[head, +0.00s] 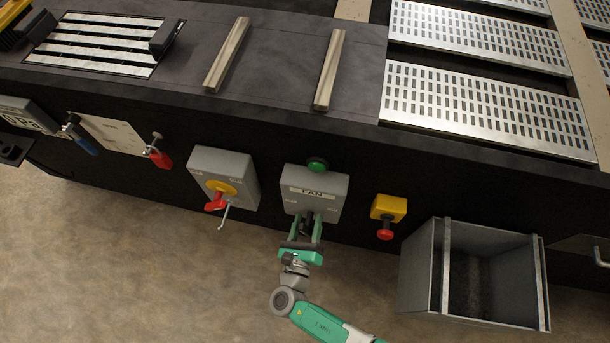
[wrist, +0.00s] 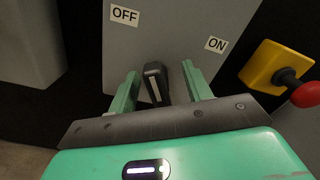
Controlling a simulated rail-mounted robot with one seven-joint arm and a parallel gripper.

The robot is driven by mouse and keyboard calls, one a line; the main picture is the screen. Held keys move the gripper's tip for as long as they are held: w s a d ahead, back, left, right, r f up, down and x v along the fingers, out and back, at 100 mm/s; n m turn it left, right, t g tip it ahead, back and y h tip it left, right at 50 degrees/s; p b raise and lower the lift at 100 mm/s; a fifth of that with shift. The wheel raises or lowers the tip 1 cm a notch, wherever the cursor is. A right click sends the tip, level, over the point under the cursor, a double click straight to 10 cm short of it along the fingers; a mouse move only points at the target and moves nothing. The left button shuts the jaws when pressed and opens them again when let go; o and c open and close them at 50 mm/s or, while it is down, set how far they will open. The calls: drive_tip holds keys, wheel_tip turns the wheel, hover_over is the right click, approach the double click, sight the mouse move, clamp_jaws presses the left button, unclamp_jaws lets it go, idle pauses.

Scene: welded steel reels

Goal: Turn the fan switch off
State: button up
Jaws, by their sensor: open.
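The grey fan switch box (head: 333,187), labelled FAN, is on the dark front panel in the head view. In the wrist view its face (wrist: 180,30) carries an OFF label at upper left and an ON label at right. The black switch lever (wrist: 154,82) with a pale stripe points up the picture, leaning slightly left. I cannot tell its exact setting. My gripper (wrist: 160,70) is open, with one green finger on each side of the lever. I cannot tell whether either finger touches it. In the head view my gripper (head: 305,225) covers the lower part of the box and hides most of the lever.
A green button (head: 317,164) tops the fan box. A yellow box with a red button (head: 385,234) is close on its right. Another grey box with a red-and-yellow switch (head: 217,190) is on its left. An open grey bin (head: 420,275) stands at lower right.

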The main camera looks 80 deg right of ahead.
sight(305, 234)
drive_tip(key=o, duration=1)
drive_tip(key=shift+a+p, duration=0.85)
drive_tip(key=shift+a, duration=2.65)
